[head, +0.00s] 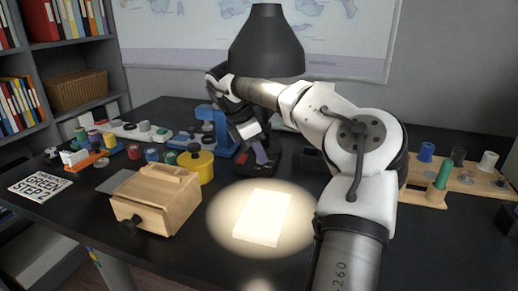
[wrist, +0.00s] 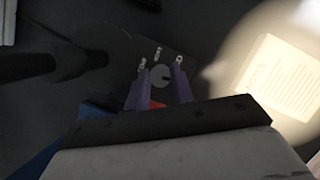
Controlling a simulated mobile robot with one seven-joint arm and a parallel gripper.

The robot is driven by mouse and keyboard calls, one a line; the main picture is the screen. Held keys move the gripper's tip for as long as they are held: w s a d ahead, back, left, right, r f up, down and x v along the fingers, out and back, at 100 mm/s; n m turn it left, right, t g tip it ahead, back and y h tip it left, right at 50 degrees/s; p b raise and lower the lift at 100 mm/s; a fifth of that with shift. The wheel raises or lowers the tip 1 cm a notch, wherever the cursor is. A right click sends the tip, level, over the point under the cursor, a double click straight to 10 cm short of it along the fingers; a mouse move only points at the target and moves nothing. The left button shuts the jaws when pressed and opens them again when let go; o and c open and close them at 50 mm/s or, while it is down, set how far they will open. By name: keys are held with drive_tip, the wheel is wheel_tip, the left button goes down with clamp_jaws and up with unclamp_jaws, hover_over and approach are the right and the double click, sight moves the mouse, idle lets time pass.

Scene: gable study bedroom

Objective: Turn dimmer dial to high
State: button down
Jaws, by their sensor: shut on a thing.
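The dimmer dial (wrist: 160,77) is a small round grey knob on a dark base plate (wrist: 178,52). A short pale mark shows on the plate just above the knob in the wrist view. My gripper (wrist: 161,70) has its two purple fingers on either side of the knob, shut on it. In the head view my gripper (head: 261,152) points down at the dark base (head: 262,168) behind the lit patch. The knob itself is hidden there by the fingers. The black desk lamp (head: 266,45) is lit and throws a bright round spot on the desk.
A white sheet or booklet (head: 263,217) lies in the light. A wooden box (head: 157,202) and a yellow pot (head: 197,164) stand left of the gripper, with a blue device (head: 222,135) behind. A wooden rack with pegs (head: 463,180) is at right.

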drive_tip(key=shift+m+g, duration=0.3)
drive_tip(key=shift+m, duration=0.5)
drive_tip(key=shift+f, duration=0.1)
drive_tip(key=c, duration=1.2)
unclamp_jaws()
